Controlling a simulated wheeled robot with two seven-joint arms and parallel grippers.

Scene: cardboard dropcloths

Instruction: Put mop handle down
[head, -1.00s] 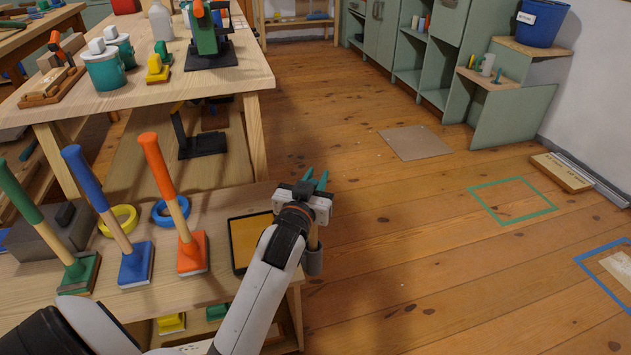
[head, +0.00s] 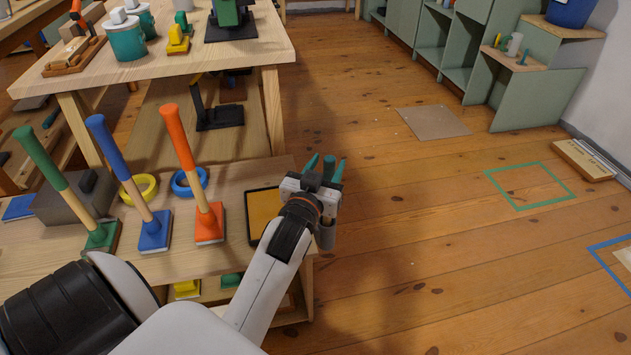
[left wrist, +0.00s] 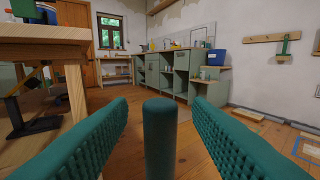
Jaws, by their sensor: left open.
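My left gripper (head: 326,170) is held out over the floor, just right of the low bench's corner. In the left wrist view its two teal fingers (left wrist: 160,130) are apart. A dark teal rod (left wrist: 160,138) with a rounded end stands between them, with a gap visible on each side. The rod also shows between the fingers in the head view (head: 328,170). I cannot tell whether it is the mop handle; its lower part is hidden. Green-, blue- and orange-handled tools (head: 180,140) lean upright on the low bench (head: 175,265). My right gripper is not in view.
A black-edged yellow tray (head: 263,212) lies near the bench's right edge. A taller table (head: 170,68) stands behind. Open floor (head: 410,230) lies to the right, with a brown board (head: 432,123), a green taped square (head: 530,185) and grey-green cabinets (head: 530,95) farther off.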

